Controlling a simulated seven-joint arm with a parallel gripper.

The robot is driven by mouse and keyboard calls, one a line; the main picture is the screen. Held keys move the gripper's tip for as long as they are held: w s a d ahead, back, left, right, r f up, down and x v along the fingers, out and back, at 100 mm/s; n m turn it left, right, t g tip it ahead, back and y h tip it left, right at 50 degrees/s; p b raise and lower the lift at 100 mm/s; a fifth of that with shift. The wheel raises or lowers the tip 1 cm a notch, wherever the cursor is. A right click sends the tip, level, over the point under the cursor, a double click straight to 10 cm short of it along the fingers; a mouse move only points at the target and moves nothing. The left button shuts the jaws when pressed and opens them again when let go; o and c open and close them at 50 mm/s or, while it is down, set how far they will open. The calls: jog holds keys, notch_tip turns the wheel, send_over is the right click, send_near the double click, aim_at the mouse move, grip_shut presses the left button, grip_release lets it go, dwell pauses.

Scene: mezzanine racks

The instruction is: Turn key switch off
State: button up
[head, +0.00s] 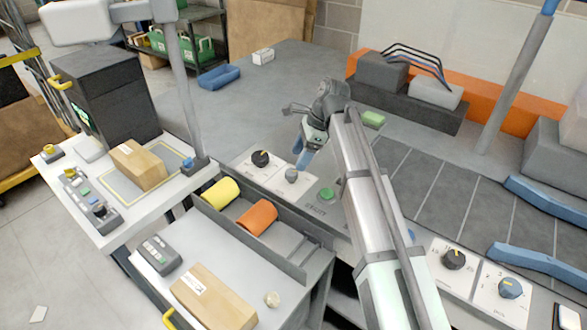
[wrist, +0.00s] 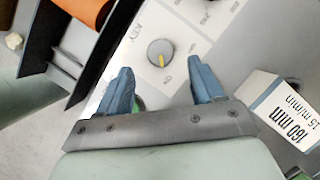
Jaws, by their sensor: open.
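The key switch is a round grey knob (wrist: 160,53) on a white plate marked KEY in the wrist view. Its yellow pointer line points down the picture, toward my gripper. In the head view the grey knob (head: 291,175) sits on the panel between a black knob and a green button. My gripper (wrist: 160,80) is open and empty. Its two blue fingers stand either side of the knob's line, with the knob just beyond the tips and apart from them. In the head view my gripper (head: 303,155) is above the panel near the knob.
A black knob (head: 260,158) is to the left and a green button (head: 326,194) to the right. A bin with yellow and orange rolls (head: 256,217) lies in front. A block marked 160 mm (wrist: 283,108) stands close on the right in the wrist view.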

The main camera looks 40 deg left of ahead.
aim_at(292, 171)
jog(key=shift+x, duration=2.85)
jog(key=c, duration=1.1)
jog(key=shift+o, duration=0.2)
jog(key=shift+w, duration=0.1)
jog(key=shift+n, duration=0.4)
jog(key=n+h, duration=0.1)
jog(key=n, duration=0.1)
jog(key=n+g+h, duration=0.1)
jog(key=n, duration=0.2)
jog(key=shift+w+a, duration=0.15)
jog(key=shift+a, duration=0.05)
jog(key=n+h, duration=0.1)
jog(key=n, duration=0.2)
jog(key=n+h, duration=0.1)
jog(key=n, duration=0.2)
jog(key=shift+a, duration=0.1)
